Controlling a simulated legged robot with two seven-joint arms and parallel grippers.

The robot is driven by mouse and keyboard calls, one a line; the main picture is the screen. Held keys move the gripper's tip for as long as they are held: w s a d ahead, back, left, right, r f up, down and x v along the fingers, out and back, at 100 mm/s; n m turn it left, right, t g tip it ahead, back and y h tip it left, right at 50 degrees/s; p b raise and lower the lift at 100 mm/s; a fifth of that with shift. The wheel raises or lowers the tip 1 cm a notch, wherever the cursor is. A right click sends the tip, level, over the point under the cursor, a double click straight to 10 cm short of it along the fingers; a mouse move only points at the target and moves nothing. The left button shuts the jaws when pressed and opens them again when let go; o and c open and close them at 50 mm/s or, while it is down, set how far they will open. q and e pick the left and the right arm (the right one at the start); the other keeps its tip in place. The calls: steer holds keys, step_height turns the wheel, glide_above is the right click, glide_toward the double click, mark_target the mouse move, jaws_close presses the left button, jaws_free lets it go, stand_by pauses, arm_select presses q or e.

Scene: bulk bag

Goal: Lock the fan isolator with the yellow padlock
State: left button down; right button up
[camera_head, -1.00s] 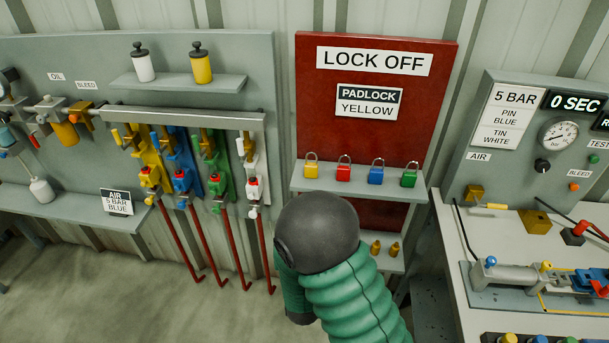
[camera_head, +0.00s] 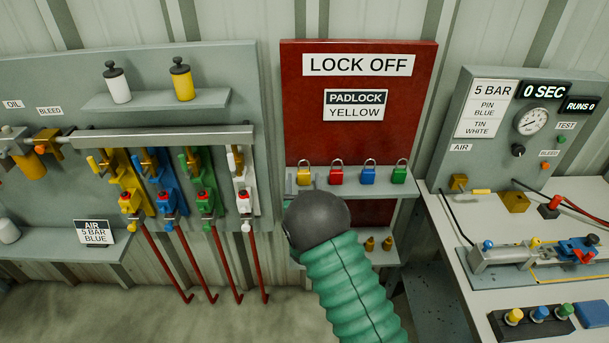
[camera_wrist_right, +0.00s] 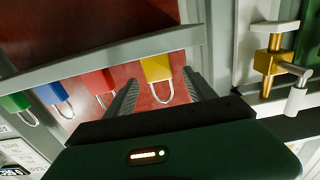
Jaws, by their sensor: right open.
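The yellow padlock (camera_head: 304,177) stands at the left end of a row on the shelf of the red LOCK OFF board, under a sign reading PADLOCK YELLOW. In the right wrist view the yellow padlock (camera_wrist_right: 156,68) shows with its shackle pointing down the picture. My right gripper (camera_wrist_right: 162,78) is open, its two fingers on either side of the yellow padlock in that view; I cannot tell whether they touch it. In the head view my dark wrist and green sleeve hide most of this gripper. I cannot identify the fan isolator. My left gripper is out of view.
Red (camera_head: 336,176), blue (camera_head: 369,176) and green (camera_head: 399,175) padlocks stand to the right on the same shelf (camera_head: 385,190). A bench (camera_head: 470,225) with a gauge panel stands right.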

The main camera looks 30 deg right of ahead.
steer(key=shift+w+a+r, duration=0.1)
steer(key=shift+w+a, duration=0.1)
steer(key=shift+w, duration=0.4)
steer(key=shift+d, duration=0.45)
steer(key=shift+c, duration=0.3)
steer(key=shift+d+f, duration=0.2)
steer(key=shift+d, duration=0.15)
steer(key=shift+c, duration=1.1)
steer(key=shift+d+f, duration=0.15)
steer(key=shift+d, duration=0.15)
steer(key=c, duration=0.5)
steer(key=shift+a, duration=0.4)
steer(key=c, duration=0.5)
steer(key=shift+a+r, duration=0.3)
steer(key=shift+a, duration=0.05)
jaws_close()
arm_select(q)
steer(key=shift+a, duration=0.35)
arm_select(e)
steer(key=shift+d, duration=0.1)
